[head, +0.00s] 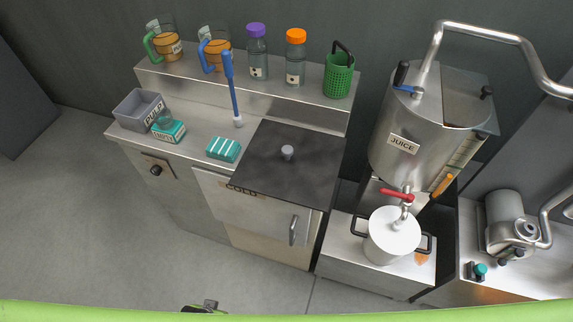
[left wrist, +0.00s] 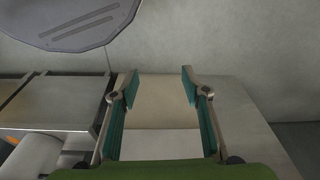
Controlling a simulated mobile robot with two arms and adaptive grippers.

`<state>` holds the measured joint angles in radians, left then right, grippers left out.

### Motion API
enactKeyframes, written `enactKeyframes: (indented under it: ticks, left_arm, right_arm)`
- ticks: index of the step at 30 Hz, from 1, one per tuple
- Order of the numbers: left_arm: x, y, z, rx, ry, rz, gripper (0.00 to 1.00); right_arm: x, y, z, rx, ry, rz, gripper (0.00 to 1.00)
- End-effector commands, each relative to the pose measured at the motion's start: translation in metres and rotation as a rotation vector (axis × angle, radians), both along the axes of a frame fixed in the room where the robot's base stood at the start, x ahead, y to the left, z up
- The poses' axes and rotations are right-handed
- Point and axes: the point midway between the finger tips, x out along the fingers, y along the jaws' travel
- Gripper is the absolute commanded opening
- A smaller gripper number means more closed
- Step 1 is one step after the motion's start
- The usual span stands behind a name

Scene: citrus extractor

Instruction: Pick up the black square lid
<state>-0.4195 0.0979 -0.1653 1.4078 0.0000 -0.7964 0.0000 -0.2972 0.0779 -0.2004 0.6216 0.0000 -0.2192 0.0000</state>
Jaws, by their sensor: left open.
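The black square lid (head: 268,170) lies flat over the cold compartment of the steel counter, with a small grey knob (head: 287,152) at its middle. My left gripper (left wrist: 160,86) shows in the left wrist view with its two teal-padded fingers spread apart and nothing between them. A small dark piece at the bottom edge of the head view may be part of it, but I cannot tell. The left gripper is apart from the lid, and I cannot make out the lid in the left wrist view. My right gripper is in neither view.
A blue-handled tool (head: 230,85) and teal sponge-like blocks (head: 223,149) are left of the lid. Mugs, bottles and a green basket (head: 339,77) stand on the shelf behind. The juice tank (head: 408,125) and white pot (head: 392,236) are at right. Open floor (head: 90,230) lies at front left.

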Motion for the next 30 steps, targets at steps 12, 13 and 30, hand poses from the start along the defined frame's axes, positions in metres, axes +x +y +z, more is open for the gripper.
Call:
enactKeyframes:
  ticks: [12,13,30]
  left_arm:
    - [0.055,-0.009,0.130,-0.012,-0.090,0.011,0.42]
    - [0.057,-0.009,0.137,-0.013,-0.099,0.011,0.42]
    - [0.186,-0.094,0.265,-0.177,-0.698,-0.059,0.42]
  right_arm:
    - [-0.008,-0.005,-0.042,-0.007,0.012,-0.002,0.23]
    - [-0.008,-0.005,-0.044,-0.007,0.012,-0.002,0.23]
    - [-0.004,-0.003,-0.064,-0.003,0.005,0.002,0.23]
